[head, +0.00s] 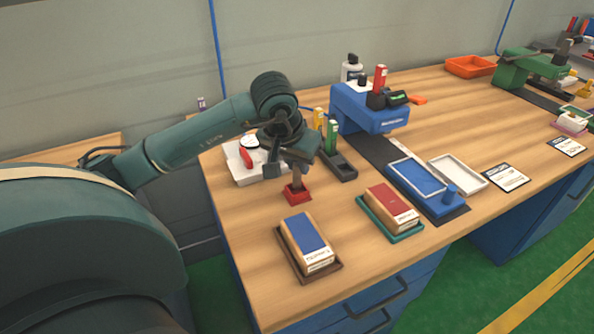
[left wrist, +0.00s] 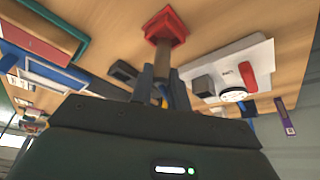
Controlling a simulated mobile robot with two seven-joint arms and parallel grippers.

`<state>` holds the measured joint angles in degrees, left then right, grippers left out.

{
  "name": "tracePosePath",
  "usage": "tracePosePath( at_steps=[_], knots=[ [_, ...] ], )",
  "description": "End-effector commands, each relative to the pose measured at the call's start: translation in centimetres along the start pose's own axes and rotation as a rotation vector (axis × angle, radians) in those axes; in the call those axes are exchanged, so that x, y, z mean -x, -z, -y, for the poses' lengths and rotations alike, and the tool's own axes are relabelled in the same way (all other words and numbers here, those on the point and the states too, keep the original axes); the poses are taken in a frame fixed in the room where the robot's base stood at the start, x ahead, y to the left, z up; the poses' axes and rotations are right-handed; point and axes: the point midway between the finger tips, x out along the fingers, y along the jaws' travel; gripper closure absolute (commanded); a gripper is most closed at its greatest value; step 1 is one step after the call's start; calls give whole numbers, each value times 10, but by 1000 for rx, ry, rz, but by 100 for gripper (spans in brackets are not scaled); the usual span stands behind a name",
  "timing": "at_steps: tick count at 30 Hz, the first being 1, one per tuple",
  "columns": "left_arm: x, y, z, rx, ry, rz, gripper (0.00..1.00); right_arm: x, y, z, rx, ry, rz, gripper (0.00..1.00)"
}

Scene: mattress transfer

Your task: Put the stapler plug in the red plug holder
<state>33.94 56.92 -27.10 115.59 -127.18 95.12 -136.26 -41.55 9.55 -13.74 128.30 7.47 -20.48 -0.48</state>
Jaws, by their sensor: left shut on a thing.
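The red plug holder (head: 297,195) sits on the wooden table near its left side, and it also shows at the top of the left wrist view (left wrist: 166,26). My left gripper (head: 297,167) is right above the holder, pointing down. It is shut on the stapler plug (head: 297,179), a brownish-grey upright post. In the left wrist view the plug (left wrist: 161,58) runs from between my fingers to the red holder. Its lower end meets the holder's opening; I cannot tell how deep it sits. My right gripper is not in view.
A white tray (head: 240,175) with a red-handled item lies left of the gripper. A dark holder (head: 343,168) with green and yellow sticks stands to the right. A blue machine (head: 365,112) is behind it. Book blocks on a brown tray (head: 283,243) and a green tray (head: 410,236) lie in front.

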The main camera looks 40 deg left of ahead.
Motion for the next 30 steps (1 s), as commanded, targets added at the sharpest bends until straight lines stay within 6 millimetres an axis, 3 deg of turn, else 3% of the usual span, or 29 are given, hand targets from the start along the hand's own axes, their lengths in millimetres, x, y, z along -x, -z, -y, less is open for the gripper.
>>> tracePosePath(
  at_steps=[4,16,17,18,24,30],
  knots=[
    [-17,-7,0,-1,0,1,100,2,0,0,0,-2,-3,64],
    [-23,-9,0,-1,1,-2,100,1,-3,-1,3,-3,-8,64],
    [-23,-9,0,-1,1,-1,82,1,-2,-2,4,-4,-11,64],
    [-22,-8,0,-1,1,-1,79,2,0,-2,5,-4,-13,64],
    [-21,-9,0,-1,0,0,63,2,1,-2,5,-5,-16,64],
    [-21,-9,0,-1,0,0,61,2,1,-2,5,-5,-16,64]
  ],
)
